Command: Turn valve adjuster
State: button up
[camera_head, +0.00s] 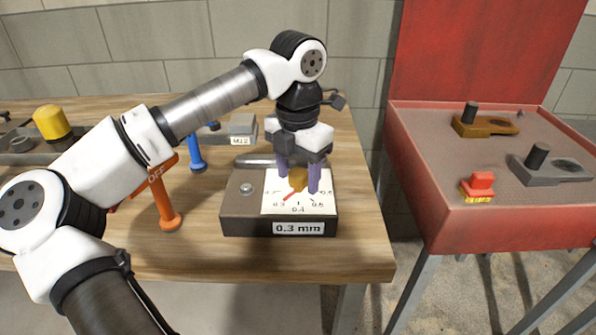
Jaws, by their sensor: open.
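The valve adjuster box (238,211) is dark, with a white dial face and a "0.3 mm" label on its front. It stands near the right end of the wooden table. A yellow-orange knob (297,178) sits on the dial. A red pointer (291,196) points down and left on the scale. My gripper (299,182) points down over the dial. Its two purple fingers are open, one on each side of the knob. I cannot tell whether they touch it. Part of the dial scale is hidden behind the fingers.
An orange lever marked OFF (166,200) and a blue-handled tool (194,153) stand left of the box. A grey block labelled M12 (240,129) lies behind. A red bench (455,228) with several parts stands to the right, across a gap from the wooden table (300,262).

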aim_at(298, 172)
notch_tip(298, 172, up, 14)
jog(key=shift+f, duration=0.15)
dwell(0.5)
